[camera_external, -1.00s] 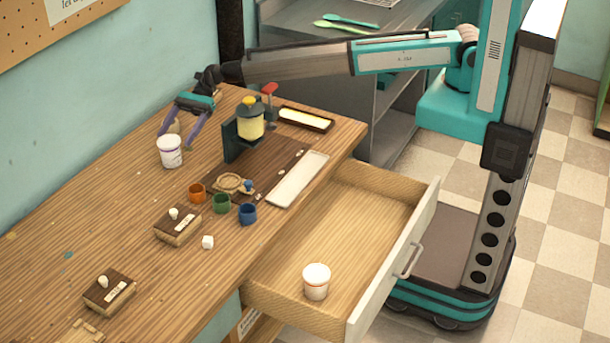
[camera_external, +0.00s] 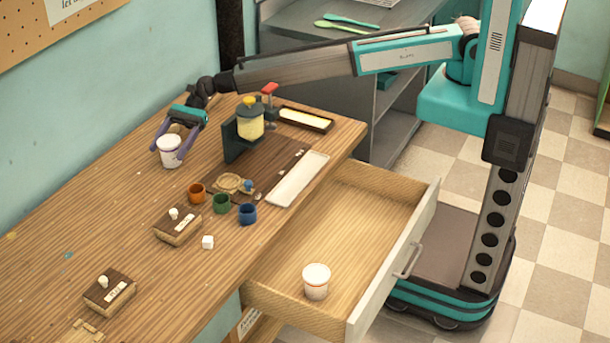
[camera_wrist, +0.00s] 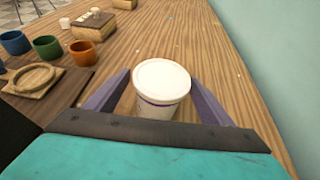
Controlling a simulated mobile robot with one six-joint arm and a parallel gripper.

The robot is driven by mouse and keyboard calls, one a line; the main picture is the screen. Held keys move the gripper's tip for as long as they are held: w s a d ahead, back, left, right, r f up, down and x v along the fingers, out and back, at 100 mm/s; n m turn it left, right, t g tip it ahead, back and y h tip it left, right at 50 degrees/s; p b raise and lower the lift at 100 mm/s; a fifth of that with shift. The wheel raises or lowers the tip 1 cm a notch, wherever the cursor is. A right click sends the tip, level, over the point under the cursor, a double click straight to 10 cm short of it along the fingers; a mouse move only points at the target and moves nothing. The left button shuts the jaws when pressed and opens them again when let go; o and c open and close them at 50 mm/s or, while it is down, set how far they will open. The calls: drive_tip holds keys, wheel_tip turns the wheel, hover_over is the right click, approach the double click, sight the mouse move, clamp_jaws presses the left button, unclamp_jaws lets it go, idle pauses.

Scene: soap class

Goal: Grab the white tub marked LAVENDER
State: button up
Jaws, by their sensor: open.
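A white tub (camera_external: 170,150) with a purple band stands upright on the wooden table near the wall. Its lettering is too small to read. My gripper (camera_external: 169,154) is open around it, one finger on each side. In the wrist view the white-lidded tub (camera_wrist: 162,84) sits between the purple fingers of my gripper (camera_wrist: 160,95), with a small gap on the left; contact on the right is unclear. A second white tub (camera_external: 316,281) with an orange band stands in the open drawer.
A dark stand with a yellow jar (camera_external: 250,121) is right of my gripper. Orange (camera_external: 197,192), green (camera_external: 221,203) and blue (camera_external: 247,214) cups stand nearer the front. The drawer (camera_external: 385,225) hangs open. Table left of the tub is clear.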

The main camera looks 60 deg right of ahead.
drive_tip(key=c, duration=1.1)
drive_tip(key=shift+r, duration=0.15)
drive_tip(key=shift+r+b, duration=1.6)
drive_tip(key=shift+r, duration=3.3)
